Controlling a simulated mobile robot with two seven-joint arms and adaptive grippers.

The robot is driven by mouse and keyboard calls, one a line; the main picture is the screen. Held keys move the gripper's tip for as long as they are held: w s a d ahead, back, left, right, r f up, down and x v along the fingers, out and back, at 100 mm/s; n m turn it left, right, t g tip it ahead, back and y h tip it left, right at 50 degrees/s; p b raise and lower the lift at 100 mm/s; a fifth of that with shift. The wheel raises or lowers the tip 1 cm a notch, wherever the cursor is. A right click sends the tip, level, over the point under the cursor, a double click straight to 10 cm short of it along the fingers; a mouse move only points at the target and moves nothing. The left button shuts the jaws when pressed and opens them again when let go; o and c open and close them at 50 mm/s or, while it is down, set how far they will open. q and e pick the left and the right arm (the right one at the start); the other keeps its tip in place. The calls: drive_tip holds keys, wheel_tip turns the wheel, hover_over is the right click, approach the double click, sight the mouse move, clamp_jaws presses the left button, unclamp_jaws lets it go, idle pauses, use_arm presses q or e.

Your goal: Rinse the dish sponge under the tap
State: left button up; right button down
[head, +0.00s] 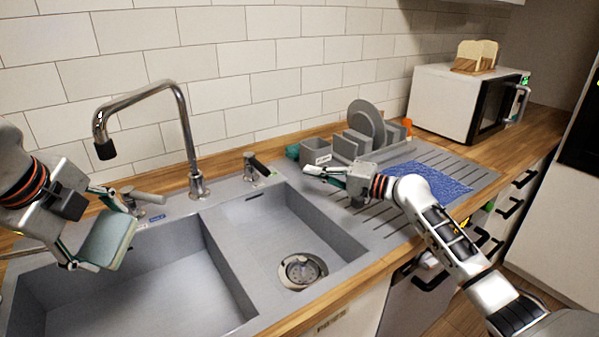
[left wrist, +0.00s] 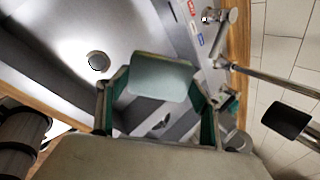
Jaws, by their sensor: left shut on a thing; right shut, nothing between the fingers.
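The dish sponge (head: 108,241) is a pale green pad with a yellowish edge, held over the left basin's edge. My left gripper (head: 105,235) is shut on it. In the left wrist view the sponge (left wrist: 160,78) sits between the two green-padded fingers. The chrome tap (head: 183,120) stands behind the basins; its spout arches left to a black nozzle (head: 105,150). The sponge is below nozzle height; no water shows. The nozzle also shows in the left wrist view (left wrist: 288,119), right of the sponge. My right gripper (head: 322,174) is shut and empty above the drainboard side.
A silver lever (head: 146,197) and a black-topped lever (head: 258,166) flank the tap. The right basin (head: 300,225) has a drain and is empty. A dish rack with a plate (head: 366,124), a blue mat (head: 434,184) and a microwave (head: 460,103) stand right.

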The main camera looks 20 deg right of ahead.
use_arm(q)
drive_tip(key=shift+s+a, duration=0.3)
drive_tip(key=shift+s, duration=0.75)
drive_tip(key=shift+s+a, duration=0.25)
drive_tip(key=shift+s, duration=0.75)
use_arm(e)
drive_tip(key=shift+f, duration=0.55)
use_arm(q)
drive_tip(key=shift+s+a+r, duration=0.1)
drive_tip(key=shift+s+r, duration=0.3)
drive_tip(key=shift+r, duration=0.05)
use_arm(e)
drive_tip(key=shift+r, duration=0.85)
use_arm(q)
approach(99, 258)
drive_tip(key=s+f, duration=0.2)
use_arm(e)
drive_tip(key=shift+r+p, duration=0.15)
drive_tip(key=shift+p, duration=0.15)
use_arm(q)
drive_tip(key=shift+w+a+r, duration=0.15)
